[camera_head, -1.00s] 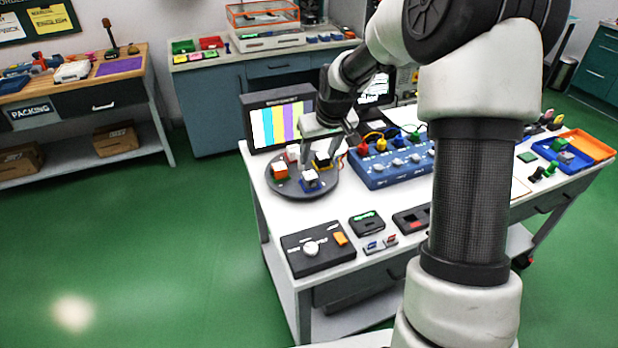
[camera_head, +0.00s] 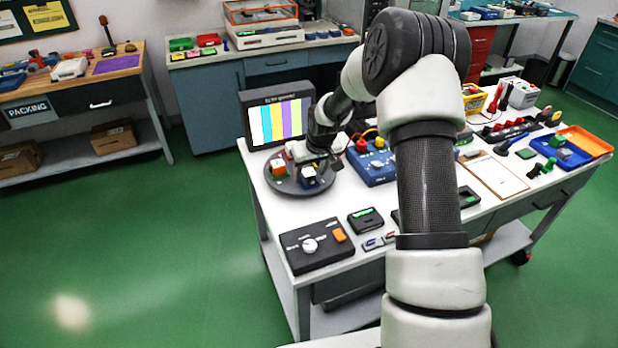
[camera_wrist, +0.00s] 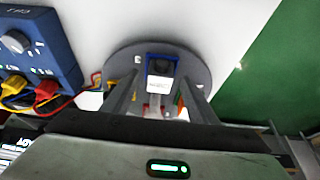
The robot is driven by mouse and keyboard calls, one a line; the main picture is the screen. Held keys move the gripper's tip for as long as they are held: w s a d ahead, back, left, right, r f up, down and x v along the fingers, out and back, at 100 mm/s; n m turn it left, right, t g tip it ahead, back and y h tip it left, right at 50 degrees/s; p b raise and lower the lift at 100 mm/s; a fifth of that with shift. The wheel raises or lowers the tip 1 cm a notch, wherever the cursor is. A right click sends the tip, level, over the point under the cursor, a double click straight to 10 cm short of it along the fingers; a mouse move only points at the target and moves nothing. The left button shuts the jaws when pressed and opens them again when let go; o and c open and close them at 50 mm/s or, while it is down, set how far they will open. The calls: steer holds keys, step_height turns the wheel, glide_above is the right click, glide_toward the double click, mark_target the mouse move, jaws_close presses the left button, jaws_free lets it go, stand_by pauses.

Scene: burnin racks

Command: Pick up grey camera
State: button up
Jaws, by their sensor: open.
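A round dark grey turntable (camera_head: 283,184) stands on the white workbench and carries several small camera-like blocks. One is a blue block with a white top (camera_head: 308,174); it also shows in the wrist view (camera_wrist: 160,68), just beyond my fingertips. An orange block with a white top (camera_head: 278,167) sits at the turntable's left. No block stands out clearly as the grey camera; my gripper hides part of the turntable. My gripper (camera_wrist: 159,88) is open above the turntable, its fingers on either side of a small pale grey piece whose shape I cannot make out.
A monitor with colour bars (camera_head: 280,122) stands behind the turntable. A blue box with knobs (camera_head: 372,170) and coloured cables is close on the right. A black control box (camera_head: 316,246) lies in front. The green floor to the left is clear.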

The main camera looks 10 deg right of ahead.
steer(key=shift+c, duration=0.3)
steer(key=c, duration=1.1)
steer(key=shift+r, duration=0.15)
